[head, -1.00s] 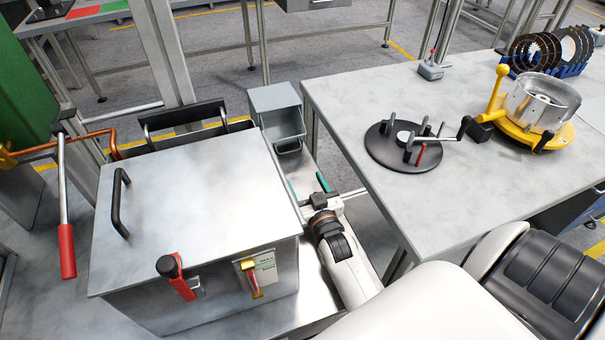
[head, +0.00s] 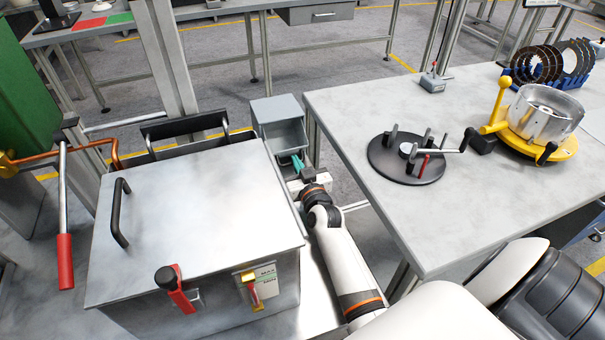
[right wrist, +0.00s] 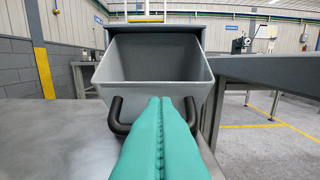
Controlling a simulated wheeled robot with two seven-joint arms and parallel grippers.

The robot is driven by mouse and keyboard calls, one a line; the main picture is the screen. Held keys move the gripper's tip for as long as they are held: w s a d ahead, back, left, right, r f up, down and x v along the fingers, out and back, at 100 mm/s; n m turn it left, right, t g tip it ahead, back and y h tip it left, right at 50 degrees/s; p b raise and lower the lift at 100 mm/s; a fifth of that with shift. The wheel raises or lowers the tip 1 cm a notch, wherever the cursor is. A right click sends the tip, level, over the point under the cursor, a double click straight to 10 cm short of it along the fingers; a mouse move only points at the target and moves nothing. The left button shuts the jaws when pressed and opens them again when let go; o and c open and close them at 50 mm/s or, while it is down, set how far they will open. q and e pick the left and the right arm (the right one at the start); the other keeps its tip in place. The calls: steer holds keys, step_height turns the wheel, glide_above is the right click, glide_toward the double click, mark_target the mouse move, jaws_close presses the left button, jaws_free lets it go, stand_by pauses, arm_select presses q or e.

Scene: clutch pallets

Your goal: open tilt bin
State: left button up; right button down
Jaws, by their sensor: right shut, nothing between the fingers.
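The tilt bin (head: 283,135) is a grey box with a hinged tray, standing beyond the right rear corner of the steel tank. In the right wrist view the tray (right wrist: 150,72) leans out of its housing, and its empty inside shows. A black U-shaped handle (right wrist: 117,122) is on the tray's front. My right gripper (head: 298,162) is at the tray's front. Its teal fingers (right wrist: 159,105) are shut together with nothing between them. They cover the middle of the handle; whether they touch it I cannot tell. My left gripper is not in view.
The steel tank (head: 190,215) with a black lid handle stands close left of my right arm. A table (head: 440,220) is on the right, bearing a black round fixture (head: 385,165) and a yellow-based fixture (head: 550,145). A red-gripped lever (head: 65,260) is at far left.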

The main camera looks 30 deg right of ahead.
steer(key=shift+w+d, duration=0.15)
steer(key=shift+w, duration=0.25)
steer(key=shift+s+f, duration=0.35)
steer(key=shift+f, duration=0.5)
steer(key=shift+a, duration=0.2)
